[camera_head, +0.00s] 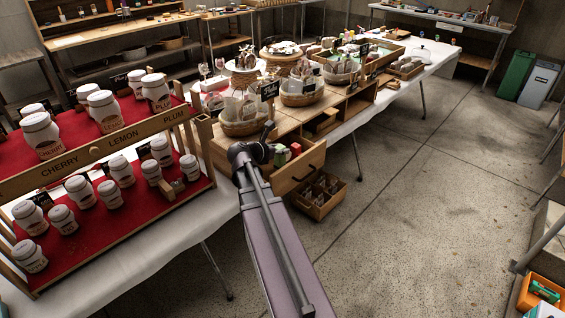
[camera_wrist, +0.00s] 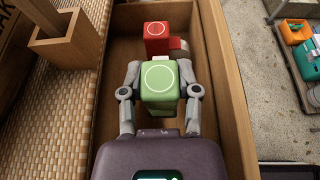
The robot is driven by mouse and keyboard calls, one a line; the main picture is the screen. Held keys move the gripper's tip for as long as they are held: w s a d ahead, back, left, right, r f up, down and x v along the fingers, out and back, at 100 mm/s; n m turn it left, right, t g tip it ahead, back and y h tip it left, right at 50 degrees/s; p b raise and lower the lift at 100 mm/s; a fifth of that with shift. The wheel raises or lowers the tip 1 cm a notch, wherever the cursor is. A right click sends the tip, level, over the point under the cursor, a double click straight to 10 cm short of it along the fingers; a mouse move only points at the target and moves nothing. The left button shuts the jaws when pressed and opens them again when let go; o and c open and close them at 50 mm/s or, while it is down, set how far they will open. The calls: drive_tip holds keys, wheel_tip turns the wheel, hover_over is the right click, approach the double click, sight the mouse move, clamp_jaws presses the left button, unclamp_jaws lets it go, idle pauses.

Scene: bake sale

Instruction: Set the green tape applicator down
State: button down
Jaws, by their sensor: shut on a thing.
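The green tape applicator (camera_wrist: 158,82) sits between the two grey fingers of my gripper (camera_wrist: 160,75) in the wrist view, with a finger pressed to each side. It is inside an open wooden drawer (camera_wrist: 226,85). A red tape applicator (camera_wrist: 157,32) is just beyond it in the same drawer. In the head view, my gripper (camera_head: 262,150) reaches to the open drawer (camera_head: 302,170) under the counter display, and the green applicator (camera_head: 280,155) shows beside it. The underside of the green applicator is hidden, so I cannot tell whether it touches the drawer floor.
A tiered red jar stand (camera_head: 110,225) is left of my arm. Baskets of wrapped goods (camera_head: 240,125) stand on top of the display. A wooden crate (camera_head: 320,200) is on the floor below the drawer. The drawer floor around the applicators looks bare.

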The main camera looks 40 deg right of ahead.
sight(277, 158)
drive_tip(key=shift+f, duration=0.1)
idle(0.3)
drive_tip(key=shift+f+b, duration=1.85)
drive_tip(key=shift+f, duration=0.15)
drive_tip(key=shift+c, duration=1.7)
unclamp_jaws()
drive_tip(key=shift+r, duration=0.2)
drive_tip(key=shift+s+a+r+p, duration=0.1)
drive_tip(key=shift+a+r+p, duration=0.25)
drive_tip(key=shift+a, duration=0.2)
drive_tip(key=p+v, duration=0.4)
drive_tip(key=v, duration=0.6)
drive_tip(key=shift+a, duration=0.35)
